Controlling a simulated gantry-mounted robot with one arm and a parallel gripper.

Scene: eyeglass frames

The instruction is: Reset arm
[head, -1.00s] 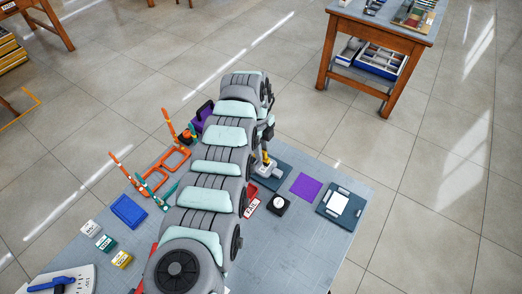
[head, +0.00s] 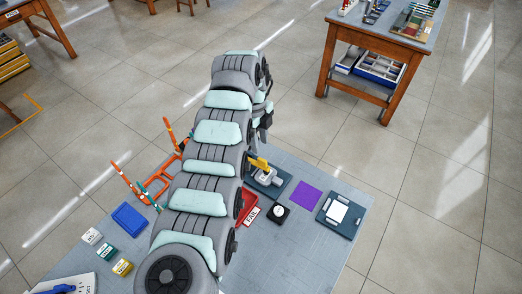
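My arm runs from the lower left of the head view up across the workbench (head: 320,268), and its far end reaches past the bench's far edge. My gripper is hidden behind the arm's last links, so its fingers cannot be seen. Orange and teal eyeglass frames (head: 157,186) stand on the bench left of the arm, partly covered by it. A red tray marked FAIL (head: 251,215) lies just right of the arm.
A blue tray (head: 129,216) and small labelled boxes (head: 106,249) lie left.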

